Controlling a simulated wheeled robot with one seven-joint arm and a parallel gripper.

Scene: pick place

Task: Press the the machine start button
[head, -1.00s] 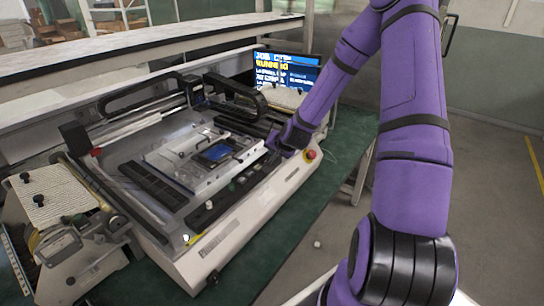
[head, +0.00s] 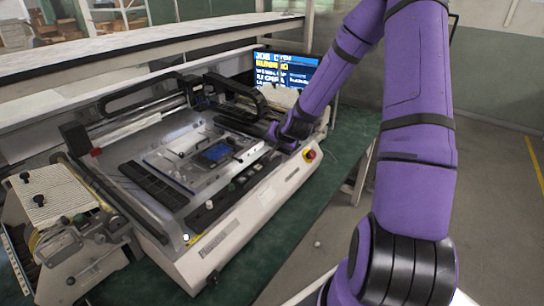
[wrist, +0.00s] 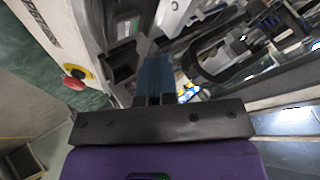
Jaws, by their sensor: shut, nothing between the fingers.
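The machine (head: 225,228) is a wide, light-coloured unit with an open top on the green bench. Its front strip carries small dark and pale controls (head: 232,187); I cannot tell which one is the start button. A red knob on a yellow base (head: 310,155) sits at the right end of that strip, and shows at the left in the wrist view (wrist: 74,80). My gripper (head: 274,141) is over the machine's right front part, left of the red knob. In the wrist view its fingers (wrist: 157,72) are together and empty. Whether they touch the machine is hidden.
A screen (head: 285,72) behind the machine shows yellow text that seems to read "RUNNING". A dark gantry arm (head: 238,90) stands over the machine bed. A feeder unit (head: 65,235) stands at the left. The green bench (head: 268,255) is bare in front.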

